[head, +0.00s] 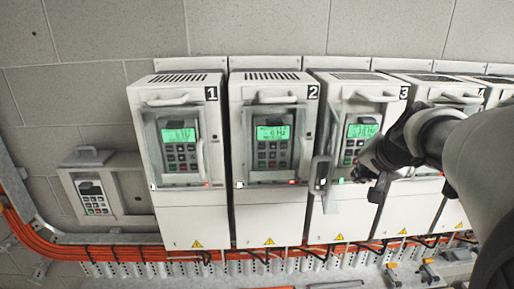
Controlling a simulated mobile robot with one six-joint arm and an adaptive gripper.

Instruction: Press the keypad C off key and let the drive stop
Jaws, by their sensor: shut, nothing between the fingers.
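Drive 3 (345,218) is a white cabinet with a black 3 at its top right. Its keypad (352,153) has a lit green display (361,131) and small dark keys. Its clear cover (325,150) appears swung out to the left, with its handle at the cabinet's left side. My gripper (362,178) is dark and shut, with nothing held, in front of drive 3 near the keypad's lower right. My arm comes in from the right. I cannot tell whether the fingers touch the keypad. No letter C is readable, and the individual key marks are too small to read.
Drive 1 (190,215) and drive 2 (265,215) stand left, with lit green displays behind clear covers. More drives stand right, partly hidden by my arm. A small keypad box (100,190) is on the wall. Orange cables (80,249) run below, above a bench with tools.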

